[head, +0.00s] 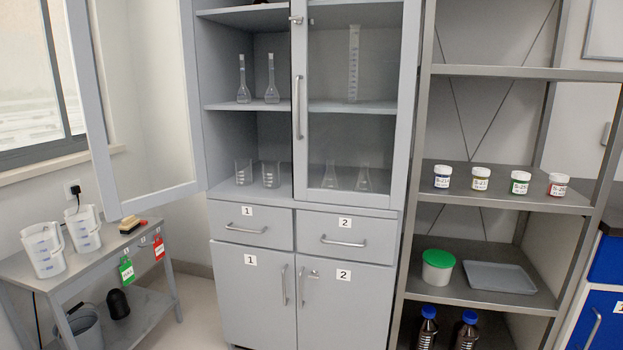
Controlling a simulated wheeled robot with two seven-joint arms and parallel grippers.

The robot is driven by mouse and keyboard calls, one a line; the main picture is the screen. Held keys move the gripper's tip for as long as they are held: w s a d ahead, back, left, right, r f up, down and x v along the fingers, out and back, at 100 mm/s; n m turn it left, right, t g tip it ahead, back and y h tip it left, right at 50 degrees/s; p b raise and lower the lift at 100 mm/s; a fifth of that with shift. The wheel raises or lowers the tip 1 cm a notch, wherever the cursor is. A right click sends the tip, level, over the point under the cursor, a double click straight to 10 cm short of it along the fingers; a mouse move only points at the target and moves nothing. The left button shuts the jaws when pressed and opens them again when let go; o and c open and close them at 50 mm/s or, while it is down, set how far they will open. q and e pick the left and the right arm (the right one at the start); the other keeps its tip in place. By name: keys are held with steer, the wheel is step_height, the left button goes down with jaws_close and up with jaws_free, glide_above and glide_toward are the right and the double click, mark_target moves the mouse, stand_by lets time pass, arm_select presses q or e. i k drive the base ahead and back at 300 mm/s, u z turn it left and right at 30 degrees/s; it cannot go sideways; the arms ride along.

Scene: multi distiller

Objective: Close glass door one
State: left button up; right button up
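The grey cabinet has two upper glass doors. The left glass door (106,190), above the drawer and lower door marked 1, stands swung wide open to the left, its frame reaching over the side table. The right glass door (300,150), above the drawer marked 2, is shut, with a vertical handle on its left edge. Through the open left side, volumetric flasks (243,88) stand on the middle shelf and beakers (243,173) on the shelf below. Neither of my grippers is in view.
A side table (95,262) with plastic jugs (43,250), a brush and hanging tags stands at the left under the open door. A metal rack (500,200) with small jars, a green-lidded tub and a tray stands at the right. Some floor shows before the cabinet's left side.

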mark_target(134, 61)
steer(key=z, duration=0.3)
steer(key=k, duration=0.3)
steer(key=u, duration=1.25)
steer(key=i, duration=1)
steer(key=u, duration=0.05)
